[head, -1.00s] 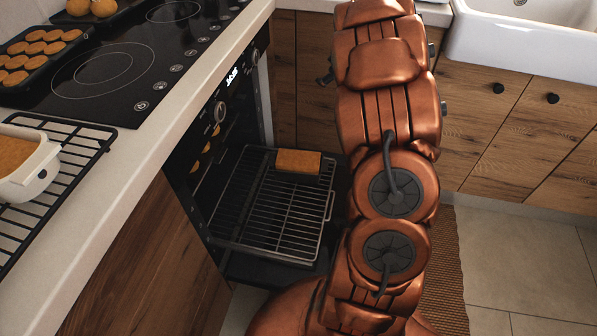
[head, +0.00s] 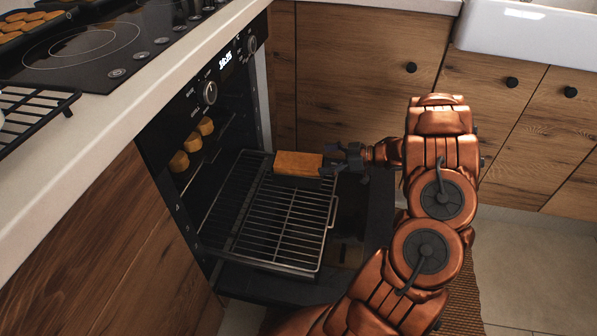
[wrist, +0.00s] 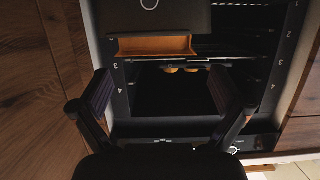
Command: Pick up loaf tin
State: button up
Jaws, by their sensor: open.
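The loaf tin (head: 298,163) shows an orange-brown top. It sits at the back right of the pulled-out oven rack (head: 270,228) in the head view. In the wrist view an orange-brown block that looks like the loaf tin (wrist: 155,45) is ahead, above and left of centre between the fingers. My gripper (head: 345,163) is at the tin's right end in the head view; I cannot tell whether it touches. In the wrist view my gripper (wrist: 160,88) has its two fingers wide apart with nothing between the tips.
The open oven door (head: 255,283) lies under the rack. Round baked pieces (head: 190,145) are inside the oven at left. The counter (head: 125,115) with the hob (head: 90,50) runs along the left. Wooden cabinets (head: 365,75) stand behind; floor is free at the right.

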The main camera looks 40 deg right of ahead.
aim_at(301, 161)
jog(key=shift+b+x, duration=1.4)
jog(key=shift+x, duration=2.45)
jog(key=shift+a, duration=0.1)
jog(key=shift+c, duration=0.4)
jog(key=c, duration=1.4)
